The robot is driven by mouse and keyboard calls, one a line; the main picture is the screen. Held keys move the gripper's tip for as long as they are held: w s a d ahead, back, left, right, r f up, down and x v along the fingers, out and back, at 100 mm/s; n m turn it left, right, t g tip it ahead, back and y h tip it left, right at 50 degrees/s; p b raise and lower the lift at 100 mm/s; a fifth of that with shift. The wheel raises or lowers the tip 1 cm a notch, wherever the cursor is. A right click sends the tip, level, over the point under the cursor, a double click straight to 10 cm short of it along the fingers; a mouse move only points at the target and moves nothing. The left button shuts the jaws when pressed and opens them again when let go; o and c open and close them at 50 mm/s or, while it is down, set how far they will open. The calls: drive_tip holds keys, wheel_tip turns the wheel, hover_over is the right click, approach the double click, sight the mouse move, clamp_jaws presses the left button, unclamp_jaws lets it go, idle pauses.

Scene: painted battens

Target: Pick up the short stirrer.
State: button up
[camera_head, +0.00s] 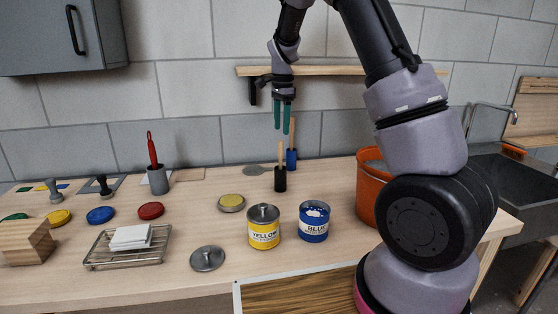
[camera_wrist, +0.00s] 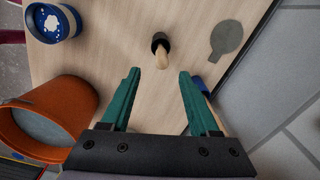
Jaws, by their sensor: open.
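Two wooden sticks stand upright in small cups at the back of the worktop. One stick (camera_head: 282,154) is in a black cup (camera_head: 280,181); the other, looking taller, is a stick (camera_head: 292,132) in a blue cup (camera_head: 291,160). The stick in the black cup looks like the short stirrer. My gripper (camera_head: 282,131) points down above them, open and empty. In the wrist view, the black cup's stick (camera_wrist: 162,56) lies between and ahead of the green fingertips (camera_wrist: 159,72). The blue cup (camera_wrist: 201,86) is partly hidden behind the right finger.
Yellow (camera_head: 264,232) and blue (camera_head: 314,224) paint tins stand in front, an orange bucket (camera_head: 368,200) to the right. A wooden shelf (camera_head: 340,71) is on the wall behind my gripper. A grey holder with a red-handled tool (camera_head: 152,150) stands left.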

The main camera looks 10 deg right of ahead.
sight(280, 141)
drive_tip(key=f, duration=0.6)
drive_tip(key=shift+w+a+f, duration=0.2)
drive_tip(key=shift+w, duration=0.2)
drive_tip(key=shift+s+f, duration=0.2)
drive_tip(key=shift+f, duration=2.55)
clamp_jaws()
